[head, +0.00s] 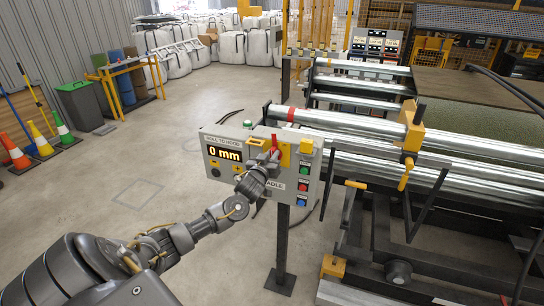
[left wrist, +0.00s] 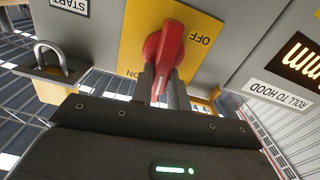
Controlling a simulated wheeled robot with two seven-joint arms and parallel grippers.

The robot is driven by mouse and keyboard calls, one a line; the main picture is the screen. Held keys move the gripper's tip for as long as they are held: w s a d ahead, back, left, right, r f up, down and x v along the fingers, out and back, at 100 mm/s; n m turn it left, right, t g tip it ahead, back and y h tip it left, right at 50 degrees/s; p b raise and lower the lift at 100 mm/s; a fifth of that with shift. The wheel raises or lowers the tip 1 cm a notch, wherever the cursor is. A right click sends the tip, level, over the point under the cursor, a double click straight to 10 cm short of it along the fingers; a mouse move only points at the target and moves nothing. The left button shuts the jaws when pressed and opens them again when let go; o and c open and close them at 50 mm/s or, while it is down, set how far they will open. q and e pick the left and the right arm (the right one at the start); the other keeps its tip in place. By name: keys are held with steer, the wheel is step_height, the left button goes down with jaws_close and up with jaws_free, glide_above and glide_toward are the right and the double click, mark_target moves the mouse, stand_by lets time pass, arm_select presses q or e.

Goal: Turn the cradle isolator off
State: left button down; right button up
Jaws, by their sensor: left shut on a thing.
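The cradle isolator is a red rotary handle on a yellow plate, on the grey control box (head: 226,171). In the left wrist view the red handle (left wrist: 172,45) stands out from the yellow plate (left wrist: 130,42), which is marked OFF at upper right and ON, partly hidden, at lower left. The handle also shows in the head view (head: 275,142), just above my gripper. My left gripper (head: 268,160) is at the box's front; its fingers (left wrist: 160,88) are shut around the handle's lower end. My right gripper is not in view.
The box carries a 0 mm display (head: 225,153) and green, red and blue buttons (head: 303,187). A padlock (left wrist: 48,58) hangs beside the yellow plate. A dark post (head: 282,240) holds the box.

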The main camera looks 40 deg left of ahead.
arm_select(q)
steer(key=n+p, duration=0.1)
steer(key=n, duration=0.4)
steer(key=a+f+n+p, duration=0.1)
steer(key=n, duration=0.5)
steer(key=f+n+p, duration=0.1)
steer(key=n, duration=0.4)
steer(key=shift+s+a+n, duration=0.3)
steer(key=shift+p, duration=0.3)
steer(key=c, duration=1.4)
jaws_free()
steer(key=shift+o, duration=0.2)
